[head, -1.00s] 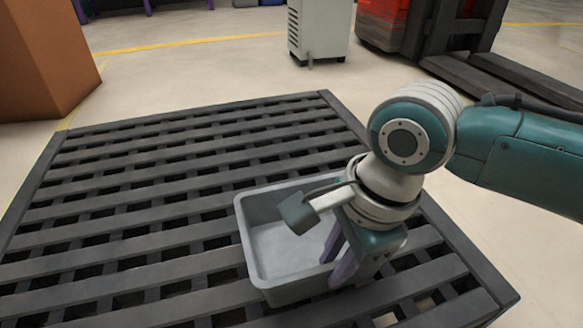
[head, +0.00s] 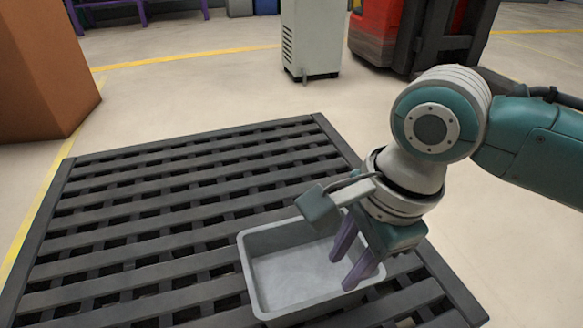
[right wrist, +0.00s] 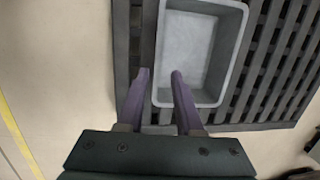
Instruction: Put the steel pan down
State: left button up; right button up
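The steel pan (head: 292,275) is a grey rectangular open tub. It sits upright and empty on the dark slatted pallet (head: 140,215), near its right front part. My right gripper (head: 347,270) is at the pan's right side, with its two purple fingers apart. In the right wrist view the pan (right wrist: 199,50) lies ahead of the gripper (right wrist: 160,75), and the fingers are spread with nothing between them that they grip. In that view the pan's near left wall lies between the fingertips, apart from both. My left gripper is not in view.
A brown box (head: 45,70) stands at the far left beyond the pallet. A pale cabinet (head: 311,38) and a red and black forklift (head: 420,35) stand behind. The pallet's left and back slats are bare.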

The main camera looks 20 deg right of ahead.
jog(key=s+a+r+n+t, duration=0.1)
jog(key=s+a+r+n, duration=0.2)
jog(key=s+n, duration=0.7)
jog(key=s+d+r+n+t+h, duration=0.1)
jog(key=s+d+r+n, duration=0.2)
jog(key=d+n, duration=0.4)
jog(key=shift+s+d+r+n+h+p, duration=0.15)
jog(key=shift+s+r+n+h+p, duration=0.15)
jog(key=shift+s+n, duration=0.65)
jog(key=shift+w+n, duration=0.25)
jog(key=shift+w, duration=0.15)
